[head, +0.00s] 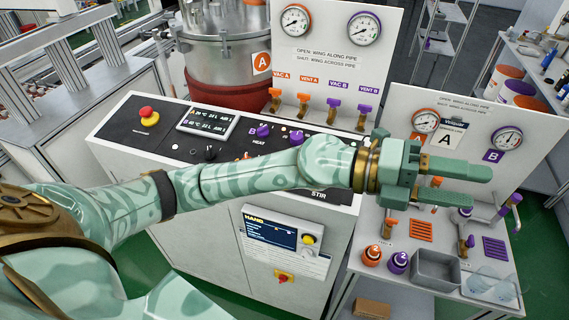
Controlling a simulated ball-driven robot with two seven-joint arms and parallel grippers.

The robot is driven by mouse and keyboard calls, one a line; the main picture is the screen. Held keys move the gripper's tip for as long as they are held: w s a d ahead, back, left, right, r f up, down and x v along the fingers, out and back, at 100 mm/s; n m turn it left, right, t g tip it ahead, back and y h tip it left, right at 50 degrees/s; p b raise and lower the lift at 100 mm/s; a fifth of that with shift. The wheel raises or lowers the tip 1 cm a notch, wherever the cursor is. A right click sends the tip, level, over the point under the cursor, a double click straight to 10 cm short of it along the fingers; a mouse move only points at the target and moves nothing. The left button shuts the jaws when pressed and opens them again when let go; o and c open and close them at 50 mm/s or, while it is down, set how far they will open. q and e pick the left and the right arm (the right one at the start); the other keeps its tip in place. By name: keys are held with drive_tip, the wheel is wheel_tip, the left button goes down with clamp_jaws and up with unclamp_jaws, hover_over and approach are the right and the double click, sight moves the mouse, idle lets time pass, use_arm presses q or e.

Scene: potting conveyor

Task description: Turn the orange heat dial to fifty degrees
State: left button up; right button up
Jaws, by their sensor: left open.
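The orange heat dial (246,156) shows only as a sliver of orange on the black control panel (176,148), just above my left forearm. The arm hides most of it, so its setting cannot be read. A purple dial (263,131) stands just above the HEAT label. My left gripper (480,187) is open and empty, with its fingers pointing right. It is well to the right of the heat dial, in front of the right-hand gauge board. My right gripper is not in view.
A red emergency button (149,116) and a small display (208,123) sit on the panel's left. Orange and purple valve handles (334,108) stand behind it. A low bench at right holds a grey bin (434,270) and orange and purple bottles (372,256).

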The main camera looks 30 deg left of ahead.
use_arm(q)
drive_tip(key=w+a+f+m+g+y, duration=0.1)
drive_tip(key=w+a+f+g+y, duration=0.15)
drive_tip(key=a+f+y, duration=0.35)
drive_tip(key=w+a+f+m+g+y, duration=0.1)
drive_tip(key=w+a+f+y, duration=0.25)
drive_tip(key=a+y, duration=0.35)
drive_tip(key=w+a+r+n+y, duration=0.1)
drive_tip(key=a+r+n+y, duration=0.15)
drive_tip(key=a, duration=0.75)
drive_tip(key=w+a+r+n+y, duration=0.1)
drive_tip(key=a+r+n+y, duration=0.2)
drive_tip(key=a, duration=0.7)
drive_tip(key=shift+t+y, duration=0.25)
drive_tip(key=shift+y, duration=0.3)
drive_tip(key=f, duration=1.7)
drive_tip(key=shift+w+d, duration=0.15)
drive_tip(key=shift+d, duration=0.05)
drive_tip(key=shift+c, duration=0.2)
drive_tip(key=c, duration=0.9)
